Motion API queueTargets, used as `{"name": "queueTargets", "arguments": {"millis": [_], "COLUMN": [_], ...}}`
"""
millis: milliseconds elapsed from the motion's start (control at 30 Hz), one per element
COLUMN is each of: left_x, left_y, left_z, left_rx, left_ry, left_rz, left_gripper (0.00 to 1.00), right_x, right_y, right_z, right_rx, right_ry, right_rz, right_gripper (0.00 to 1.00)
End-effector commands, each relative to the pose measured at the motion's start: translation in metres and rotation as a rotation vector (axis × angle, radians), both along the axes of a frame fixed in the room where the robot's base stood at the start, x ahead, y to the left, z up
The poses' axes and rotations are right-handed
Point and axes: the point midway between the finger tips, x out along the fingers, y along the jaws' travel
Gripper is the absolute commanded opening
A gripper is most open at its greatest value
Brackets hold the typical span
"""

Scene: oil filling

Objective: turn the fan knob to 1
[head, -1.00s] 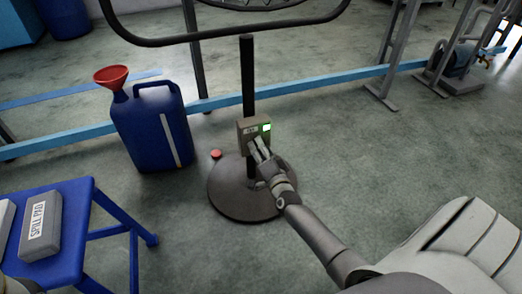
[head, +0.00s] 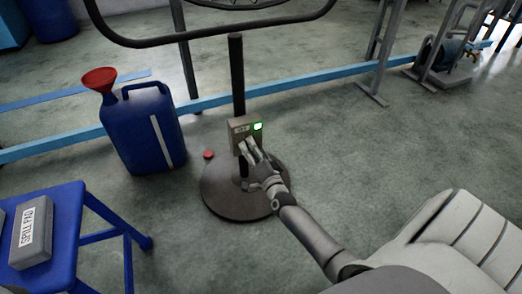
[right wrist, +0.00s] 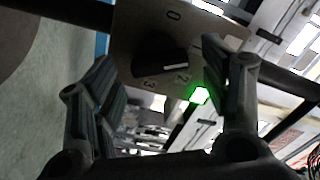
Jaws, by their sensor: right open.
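The fan's control box (head: 240,130) is on the fan's upright pole and has a lit green light. In the right wrist view, the box face (right wrist: 138,25) carries a black knob (right wrist: 160,58) with a white pointer line. The marks 0, 2 and 3 are readable around it; the 1 is not clearly readable. The pointer line lies toward the right, on the side of the 2; its exact setting I cannot tell. My right gripper (head: 250,152) is at the box front, and in its wrist view (right wrist: 160,56) the open fingers stand on either side of the knob.
The fan's round base (head: 240,200) stands on the floor under my right arm. A blue can (head: 140,130) with a red funnel (head: 100,78) stands to the left. A blue stool (head: 70,215) holds a spill pad box (head: 32,232).

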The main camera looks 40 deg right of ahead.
Motion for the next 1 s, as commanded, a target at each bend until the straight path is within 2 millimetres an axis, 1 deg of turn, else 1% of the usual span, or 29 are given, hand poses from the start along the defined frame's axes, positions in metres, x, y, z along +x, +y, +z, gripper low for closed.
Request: {"name": "queueTargets", "arguments": {"millis": [300,400,500,600,700,1000], "left_x": [0.0,0.0,0.0,0.0,0.0,0.0], "left_y": [0.0,0.0,0.0,0.0,0.0,0.0], "left_z": [0.0,0.0,0.0,0.0,0.0,0.0], "left_rx": [-0.003,-0.003,-0.003,-0.003,-0.003,-0.003], "left_ry": [0.002,0.002,0.002,0.002,0.002,0.002], "left_rz": [-0.001,-0.001,-0.001,-0.001,-0.001,-0.001], "left_gripper": [0.82,0.82,0.82,0.82,0.82,0.82], "right_x": [-0.062,-0.079,-0.092,-0.101,-0.105,-0.106], "right_y": [0.014,0.018,0.021,0.023,0.025,0.025], "right_z": [-0.001,-0.001,-0.001,-0.001,0.0,0.0], "right_rx": [0.0,0.0,-0.001,0.0,0.0,0.0], "right_ry": [0.003,0.003,0.001,0.002,0.0,0.0], "right_rz": [-0.001,-0.001,-0.002,-0.001,-0.001,-0.001], "right_gripper": [0.7,0.7,0.7,0.7,0.7,0.7]}}
